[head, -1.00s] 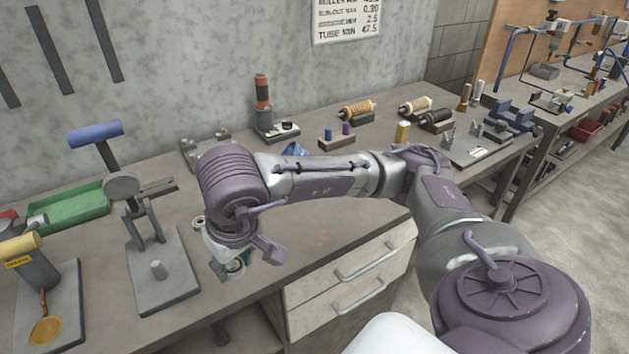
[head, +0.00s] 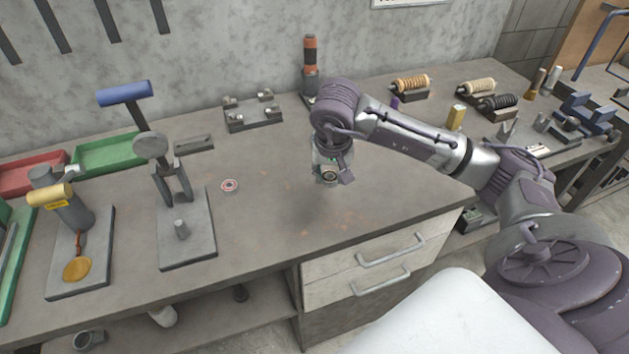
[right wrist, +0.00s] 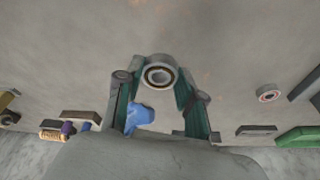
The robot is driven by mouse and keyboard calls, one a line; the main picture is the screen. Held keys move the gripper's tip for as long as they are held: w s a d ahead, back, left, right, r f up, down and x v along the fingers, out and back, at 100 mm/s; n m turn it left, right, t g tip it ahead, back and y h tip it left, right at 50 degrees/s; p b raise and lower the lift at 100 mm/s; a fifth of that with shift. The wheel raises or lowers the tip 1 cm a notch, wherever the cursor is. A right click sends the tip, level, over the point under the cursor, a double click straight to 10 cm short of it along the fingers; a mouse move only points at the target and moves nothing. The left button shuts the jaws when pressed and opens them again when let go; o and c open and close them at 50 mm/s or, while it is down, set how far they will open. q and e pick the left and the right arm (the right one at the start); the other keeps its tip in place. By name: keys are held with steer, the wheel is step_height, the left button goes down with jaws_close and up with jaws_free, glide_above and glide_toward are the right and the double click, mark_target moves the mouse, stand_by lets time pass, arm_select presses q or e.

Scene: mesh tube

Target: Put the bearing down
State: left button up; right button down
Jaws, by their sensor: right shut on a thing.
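The bearing (right wrist: 159,74), a grey ring with a dark inner ring, sits between the fingertips of my right gripper (right wrist: 160,82) in the right wrist view. In the head view the right gripper (head: 330,178) points down over the workbench (head: 270,215), with the bearing (head: 329,176) at its tips. It appears held above the bench top; the exact gap is hard to tell. A second, red-and-white ring (head: 230,185) lies flat on the bench to the left and also shows in the right wrist view (right wrist: 268,92). My left gripper is out of view.
A press-like stand (head: 187,235) with a blue handle stands left of the ring. A grey fixture (head: 252,112) and an orange-and-black cylinder (head: 310,60) stand behind. A blue crumpled thing (right wrist: 140,116) shows between the fingers. The bench front-centre is bare.

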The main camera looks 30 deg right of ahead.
mark_target(314, 192)
steer(key=w+f, duration=0.1)
steer(key=w, duration=0.1)
steer(key=w+a+f, duration=0.1)
steer(key=shift+w+a+p, duration=0.2)
steer(key=shift+w+p, duration=0.15)
steer(key=shift+w+f, duration=0.1)
steer(key=shift+f, duration=0.2)
step_height(314, 192, down, 3)
steer(key=shift+f+p, duration=0.15)
steer(key=shift+p, duration=0.45)
steer(key=shift+f, duration=0.2)
steer(key=shift+f, duration=0.1)
steer(key=shift+f, duration=0.15)
steer(key=c, duration=0.7)
jaws_free()
